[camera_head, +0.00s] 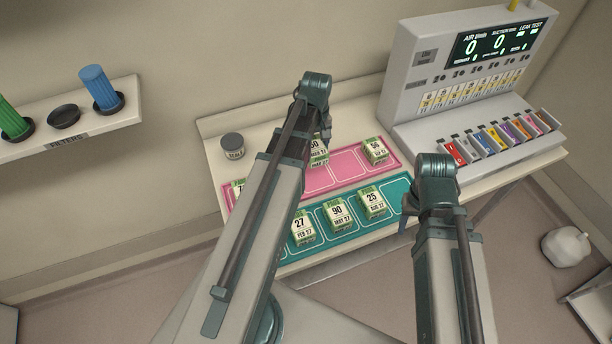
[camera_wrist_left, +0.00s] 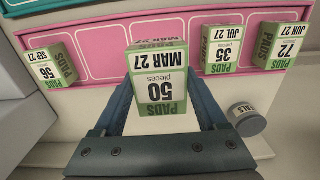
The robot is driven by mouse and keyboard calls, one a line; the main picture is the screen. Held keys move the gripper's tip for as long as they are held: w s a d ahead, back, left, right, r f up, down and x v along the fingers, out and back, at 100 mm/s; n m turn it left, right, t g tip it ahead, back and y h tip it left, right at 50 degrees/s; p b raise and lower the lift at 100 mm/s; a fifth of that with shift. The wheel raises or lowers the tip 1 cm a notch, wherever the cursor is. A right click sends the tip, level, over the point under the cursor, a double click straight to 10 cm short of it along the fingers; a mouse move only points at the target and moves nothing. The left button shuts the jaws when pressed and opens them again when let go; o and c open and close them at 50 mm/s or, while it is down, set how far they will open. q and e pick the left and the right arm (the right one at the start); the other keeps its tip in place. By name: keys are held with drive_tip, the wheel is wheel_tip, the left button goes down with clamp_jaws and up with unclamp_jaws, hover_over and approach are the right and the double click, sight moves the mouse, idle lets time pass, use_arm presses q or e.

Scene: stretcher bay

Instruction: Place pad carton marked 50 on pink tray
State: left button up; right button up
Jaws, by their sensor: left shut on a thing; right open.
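The pad carton marked 50 (camera_head: 319,158) is green and white. My left gripper (camera_head: 316,142) is shut on it, and the left wrist view shows the carton (camera_wrist_left: 160,85) between both fingers. It is over the pink tray (camera_head: 348,166), in front of an outlined slot; I cannot tell whether it touches. The pink tray (camera_wrist_left: 105,66) also holds cartons marked 56 (camera_head: 375,150), 35 (camera_wrist_left: 221,48) and 72 (camera_wrist_left: 279,47). In the head view my left arm hides the 35 carton and part of the 72. My right gripper (camera_head: 408,222) is open, mostly hidden by its arm, near the teal tray's right end.
The teal tray (camera_head: 318,238) in front holds cartons marked 27 (camera_head: 302,228), 90 (camera_head: 338,213) and 25 (camera_head: 372,201). A grey lidded pot (camera_head: 232,146) stands behind the pink tray's left part. A leak-test machine (camera_head: 480,75) with coloured cartridges stands at the right.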

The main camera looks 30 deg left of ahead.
use_arm(q)
drive_tip(key=shift+w+d+f, duration=0.1)
drive_tip(key=shift+f, duration=0.15)
wheel_tip(320, 180, down, 10)
drive_tip(key=b, duration=1)
drive_tip(key=shift+r, duration=0.25)
drive_tip(key=shift+f, duration=0.15)
drive_tip(key=o, duration=1.5)
